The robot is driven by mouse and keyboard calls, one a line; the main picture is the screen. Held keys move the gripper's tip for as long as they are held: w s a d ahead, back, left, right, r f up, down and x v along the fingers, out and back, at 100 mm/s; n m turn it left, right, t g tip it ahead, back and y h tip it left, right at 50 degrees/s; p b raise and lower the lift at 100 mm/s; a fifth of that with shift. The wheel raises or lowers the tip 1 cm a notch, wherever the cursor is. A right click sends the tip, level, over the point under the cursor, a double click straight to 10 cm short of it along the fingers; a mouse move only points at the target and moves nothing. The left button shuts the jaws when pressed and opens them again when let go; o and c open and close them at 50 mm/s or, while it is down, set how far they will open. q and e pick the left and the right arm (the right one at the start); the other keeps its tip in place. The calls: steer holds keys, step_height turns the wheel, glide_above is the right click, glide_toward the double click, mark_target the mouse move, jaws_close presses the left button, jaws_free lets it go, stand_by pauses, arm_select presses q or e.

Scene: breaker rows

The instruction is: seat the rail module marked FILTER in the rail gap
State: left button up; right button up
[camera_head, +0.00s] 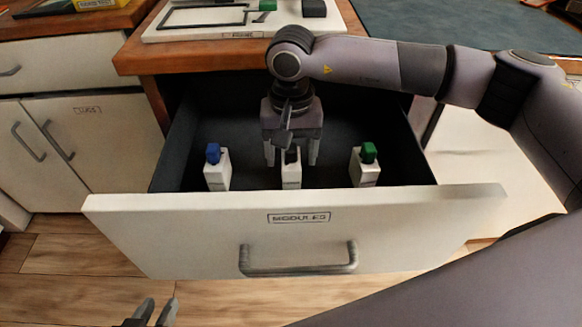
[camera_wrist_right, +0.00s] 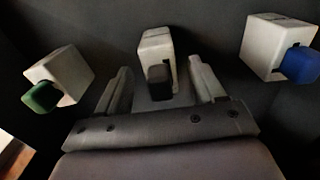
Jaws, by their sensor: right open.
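Three white rail modules stand upright in the open drawer: one with a blue top (camera_head: 213,168), one with a dark top (camera_head: 291,172), and one with a green top (camera_head: 365,168). I cannot read their markings, so I cannot tell which is FILTER. My right gripper (camera_head: 291,157) points down over the dark-topped module with fingers apart. In the right wrist view that module (camera_wrist_right: 156,45) lies between and beyond the open fingers (camera_wrist_right: 158,75); no contact is visible. My left gripper (camera_head: 157,308) is open and empty at the bottom edge. No rail gap is clearly identifiable.
The drawer front (camera_head: 300,222), labelled MODULES, has a bar handle. A white panel (camera_head: 190,33) on the wooden counter behind carries a dark frame, a green piece and a dark block. The drawer walls surround the modules, with free floor between them.

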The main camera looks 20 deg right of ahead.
steer(key=c, duration=1.2)
jaws_close()
steer(key=shift+r, duration=0.2)
